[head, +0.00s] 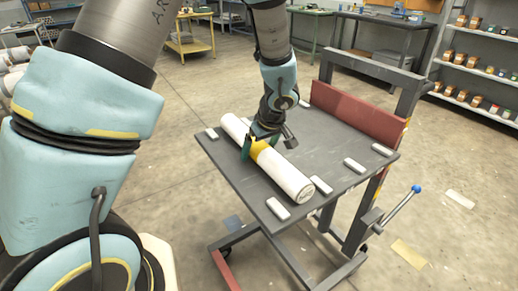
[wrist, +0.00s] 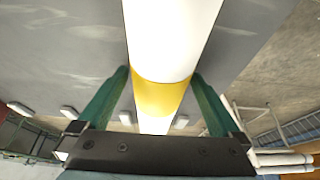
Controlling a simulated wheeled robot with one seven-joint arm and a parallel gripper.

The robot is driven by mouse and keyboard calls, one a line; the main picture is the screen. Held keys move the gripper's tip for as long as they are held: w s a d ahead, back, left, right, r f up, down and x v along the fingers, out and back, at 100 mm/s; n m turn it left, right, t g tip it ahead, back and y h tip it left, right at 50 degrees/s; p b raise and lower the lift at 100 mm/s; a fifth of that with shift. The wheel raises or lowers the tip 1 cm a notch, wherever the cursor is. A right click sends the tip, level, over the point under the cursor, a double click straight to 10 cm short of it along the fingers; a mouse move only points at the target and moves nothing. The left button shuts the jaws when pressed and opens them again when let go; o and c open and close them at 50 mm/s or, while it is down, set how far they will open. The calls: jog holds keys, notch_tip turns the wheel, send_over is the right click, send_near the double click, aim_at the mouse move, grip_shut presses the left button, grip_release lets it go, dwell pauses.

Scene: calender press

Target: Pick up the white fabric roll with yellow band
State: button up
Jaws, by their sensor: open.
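The white fabric roll (head: 290,178) lies on the dark grey top of a wheeled cart (head: 240,187), slanting from upper left to lower right. Its yellow band (head: 260,149) is around its middle, partly behind my gripper. My gripper (head: 252,147) is over the roll at the band. In the wrist view the roll (wrist: 170,35) runs between the two green fingers of my gripper (wrist: 160,98), with the yellow band (wrist: 162,95) between the fingertips. The fingers are open, one on each side of the roll. I cannot tell if either touches it.
Several small light blocks (head: 278,208) sit along the cart's edges. A red panel (head: 358,114) and a grey upright frame stand at its far right side. A lever with a blue knob (head: 416,188) sticks out at the right.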

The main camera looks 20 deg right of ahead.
grip_shut()
dwell(0.8)
